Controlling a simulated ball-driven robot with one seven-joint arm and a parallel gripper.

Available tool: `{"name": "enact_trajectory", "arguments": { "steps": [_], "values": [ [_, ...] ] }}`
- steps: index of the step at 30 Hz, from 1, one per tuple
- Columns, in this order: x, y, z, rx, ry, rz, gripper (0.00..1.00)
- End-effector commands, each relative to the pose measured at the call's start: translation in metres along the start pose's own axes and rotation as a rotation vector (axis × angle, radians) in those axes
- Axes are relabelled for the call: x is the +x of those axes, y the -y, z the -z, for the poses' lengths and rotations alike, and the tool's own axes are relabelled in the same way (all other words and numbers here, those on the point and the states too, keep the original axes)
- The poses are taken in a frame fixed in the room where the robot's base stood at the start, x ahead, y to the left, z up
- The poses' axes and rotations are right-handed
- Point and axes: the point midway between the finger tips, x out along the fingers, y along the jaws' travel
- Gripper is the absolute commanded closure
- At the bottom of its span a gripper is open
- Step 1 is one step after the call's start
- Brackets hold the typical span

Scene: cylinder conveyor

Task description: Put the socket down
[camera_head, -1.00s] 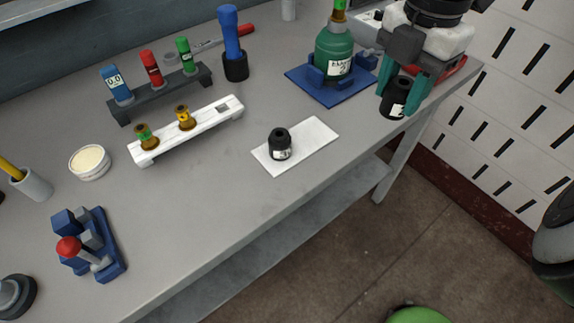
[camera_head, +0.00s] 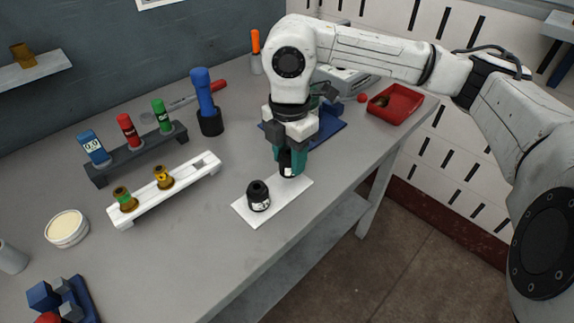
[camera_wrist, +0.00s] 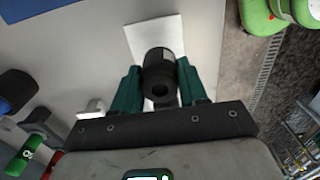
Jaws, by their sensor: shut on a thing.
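I cannot tell whether the held socket touches the mat. The second socket cannot be made out there.
A dark rack (camera_head: 142,153) and a blue-handled tool in a black holder (camera_head: 210,123) stand behind. A blue base (camera_head: 330,126) lies behind my gripper, a red tray (camera_head: 397,103) farther right.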

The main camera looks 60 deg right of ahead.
Motion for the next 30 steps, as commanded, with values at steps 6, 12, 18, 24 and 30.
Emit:
{"name": "enact_trajectory", "arguments": {
  "steps": [6,12,18,24,30],
  "values": [
    [0.028,-0.004,0.002,0.002,-0.003,0.004,0.92],
    [0.036,-0.004,0.002,0.000,0.000,0.001,0.92],
    [0.038,-0.004,0.002,0.000,0.000,0.001,0.92],
    [0.039,-0.004,0.002,0.000,0.000,0.001,0.49],
    [0.039,-0.004,0.002,0.000,0.000,0.001,0.32]
  ]
}}
